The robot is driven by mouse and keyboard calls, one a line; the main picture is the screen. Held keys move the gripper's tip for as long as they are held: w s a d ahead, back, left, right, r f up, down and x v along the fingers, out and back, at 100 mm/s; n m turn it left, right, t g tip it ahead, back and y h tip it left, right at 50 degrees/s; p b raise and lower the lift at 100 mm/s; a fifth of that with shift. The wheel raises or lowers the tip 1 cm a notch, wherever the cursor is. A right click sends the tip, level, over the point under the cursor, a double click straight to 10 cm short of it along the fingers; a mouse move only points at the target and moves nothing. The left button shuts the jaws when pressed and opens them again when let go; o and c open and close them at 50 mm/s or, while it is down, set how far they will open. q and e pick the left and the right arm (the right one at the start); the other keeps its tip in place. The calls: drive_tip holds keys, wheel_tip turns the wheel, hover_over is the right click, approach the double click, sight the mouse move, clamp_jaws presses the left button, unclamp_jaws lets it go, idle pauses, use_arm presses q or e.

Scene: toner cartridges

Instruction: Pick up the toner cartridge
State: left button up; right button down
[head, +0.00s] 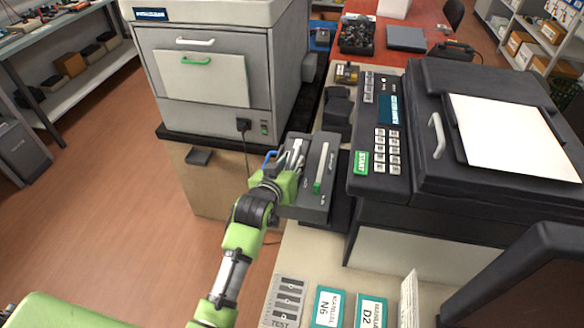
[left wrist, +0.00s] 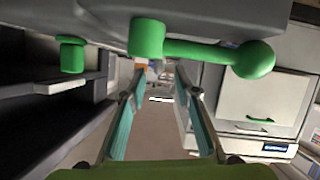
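A green handle with a round knob (left wrist: 255,59) and a dark grey underside fill the top of that view, close above the fingers. My right gripper is out of view.
The black copier (head: 490,140) with a keypad stands close on the right. A grey cabinet-like machine (head: 215,75) stands behind on the left. Labelled cards (head: 328,307) lie at the bench's front. The wooden floor (head: 110,190) on the left is clear.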

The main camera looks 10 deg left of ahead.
sight(295, 157)
use_arm(q)
drive_tip(key=shift+p+x, duration=0.55)
drive_tip(key=shift+x, duration=1.95)
clamp_jaws()
drive_tip(key=shift+r, duration=0.2)
